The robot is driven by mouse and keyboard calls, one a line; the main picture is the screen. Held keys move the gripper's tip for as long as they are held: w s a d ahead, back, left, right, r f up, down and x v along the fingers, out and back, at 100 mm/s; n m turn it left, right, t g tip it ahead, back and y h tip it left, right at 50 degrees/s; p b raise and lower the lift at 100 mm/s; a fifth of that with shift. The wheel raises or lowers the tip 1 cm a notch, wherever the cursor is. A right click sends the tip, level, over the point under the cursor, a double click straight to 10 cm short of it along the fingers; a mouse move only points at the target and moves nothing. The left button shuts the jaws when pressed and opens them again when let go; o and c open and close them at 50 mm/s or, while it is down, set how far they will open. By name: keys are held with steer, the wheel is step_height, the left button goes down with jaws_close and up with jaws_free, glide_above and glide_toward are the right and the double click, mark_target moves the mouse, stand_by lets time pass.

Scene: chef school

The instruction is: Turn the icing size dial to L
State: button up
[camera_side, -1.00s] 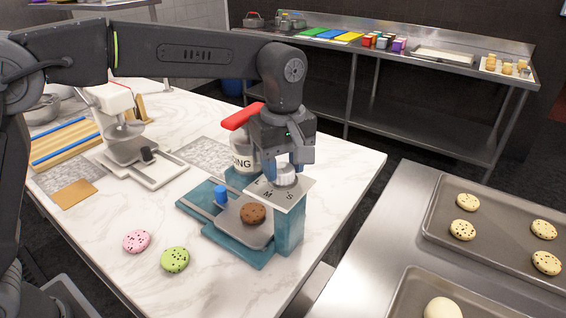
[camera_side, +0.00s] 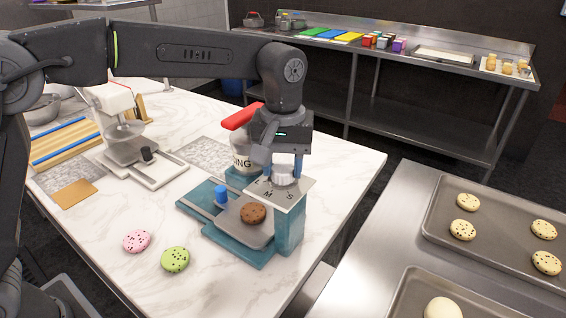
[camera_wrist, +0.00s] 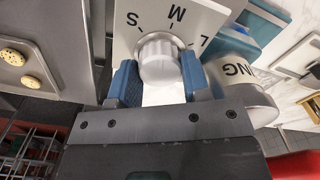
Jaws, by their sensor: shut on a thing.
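The icing size dial is a pale ribbed knob (camera_side: 284,172) on the light plate (camera_side: 303,186) atop the teal icing machine (camera_side: 291,228). The wrist view shows the dial (camera_wrist: 159,58) close up, with the letters S, M and L around it on the plate (camera_wrist: 122,38). My gripper (camera_wrist: 160,72) has a blue fingertip on each side of the dial and is shut on it. I cannot tell which letter the dial points to.
A brown cookie (camera_side: 253,213) lies on the machine's tray, beside a blue knob (camera_side: 221,194). The icing jar (camera_side: 243,158) with a red top stands close behind my gripper. Pink (camera_side: 137,241) and green (camera_side: 175,259) cookies lie on the marble counter at front left.

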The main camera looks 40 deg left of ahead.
mark_target(283, 168)
steer(key=m, duration=1.1)
steer(key=shift+m, duration=0.3)
stand_by(0.4)
steer(key=o, duration=0.9)
steer(key=shift+a, duration=0.1)
steer(key=shift+r, duration=4.1)
